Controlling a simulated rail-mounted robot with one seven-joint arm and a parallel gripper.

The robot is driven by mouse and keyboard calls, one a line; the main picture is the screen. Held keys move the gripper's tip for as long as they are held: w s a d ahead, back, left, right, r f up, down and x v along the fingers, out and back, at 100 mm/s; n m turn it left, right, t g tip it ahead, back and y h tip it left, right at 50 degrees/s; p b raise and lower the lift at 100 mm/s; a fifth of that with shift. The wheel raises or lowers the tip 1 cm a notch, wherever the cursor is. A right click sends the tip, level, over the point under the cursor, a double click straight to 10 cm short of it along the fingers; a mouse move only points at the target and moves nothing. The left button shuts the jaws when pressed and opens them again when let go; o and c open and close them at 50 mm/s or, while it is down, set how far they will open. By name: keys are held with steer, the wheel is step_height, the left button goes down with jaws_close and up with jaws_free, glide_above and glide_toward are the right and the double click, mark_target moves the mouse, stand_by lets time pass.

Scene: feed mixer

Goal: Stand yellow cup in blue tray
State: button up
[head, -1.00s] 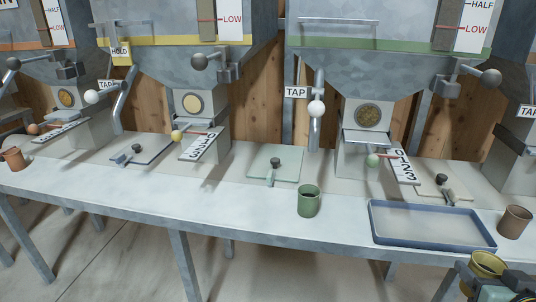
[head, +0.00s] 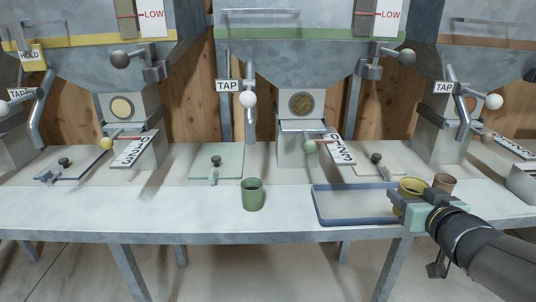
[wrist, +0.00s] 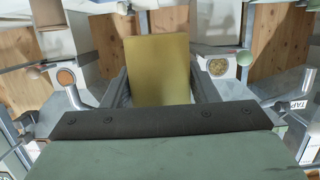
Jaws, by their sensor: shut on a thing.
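The yellow cup (head: 412,185) is held in my gripper (head: 408,200) at the right end of the blue tray in the head view. In the wrist view the cup (wrist: 159,70) sits between the two dark fingers of my gripper (wrist: 160,88), which are shut on it. The cup looks upright in the head view. The blue tray (head: 350,222) lies on the bench and its visible floor is empty. My gripper and arm hide its right end. I cannot tell how high the cup is above the tray.
A green cup (head: 252,195) stands on the bench left of the tray. A hopper spout with a green-knobbed lever (head: 310,147) is behind the tray. The bench front left (head: 120,210) is clear.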

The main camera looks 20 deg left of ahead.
steer(key=p, duration=0.1)
glide_above(371, 205)
steer(key=shift+s+d, duration=0.15)
steer(key=shift+s, duration=0.25)
stand_by(0.4)
steer(key=shift+w+f+b, duration=0.2)
steer(key=shift+f+b, duration=0.8)
steer(key=shift+f, duration=0.35)
steer(key=shift+w+f+b, duration=0.2)
steer(key=shift+f+b, duration=0.75)
steer(key=shift+f, duration=0.35)
steer(key=shift+c, duration=0.2)
steer(key=shift+f+b, duration=1.3)
steer(key=shift+f, duration=0.5)
steer(key=shift+f+b, duration=0.4)
steer(key=shift+f, duration=0.15)
steer(key=o, duration=1)
